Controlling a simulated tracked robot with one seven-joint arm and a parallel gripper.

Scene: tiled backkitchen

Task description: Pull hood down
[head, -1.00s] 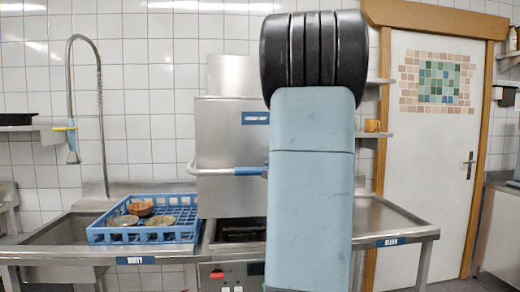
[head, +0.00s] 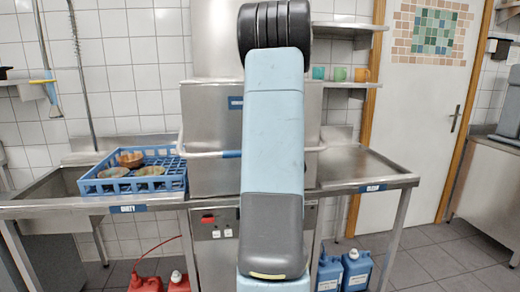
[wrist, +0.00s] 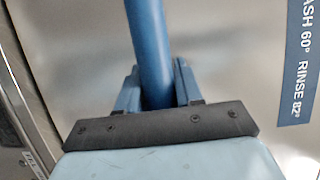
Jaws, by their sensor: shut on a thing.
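The steel dishwasher hood (head: 208,120) stands over the machine in the middle of the steel counter. Its lower edge appears at about counter level, with no clear gap showing below it. The hood's handle bar (head: 205,155) runs across its front and has a blue grip section. In the wrist view, the blue grip (wrist: 150,45) passes between the fingers of my gripper (wrist: 157,88), which is shut on it. In the head view, my arm hides the gripper and the middle of the handle. The hood's steel front (wrist: 220,50) fills the wrist view behind the grip.
A blue rack (head: 120,184) with bowls sits on the dirty-side counter at left. The clean-side counter (head: 360,165) at right is clear. Cups (head: 340,74) stand on a shelf above it. Red (head: 145,283) and blue (head: 357,268) canisters stand on the floor below.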

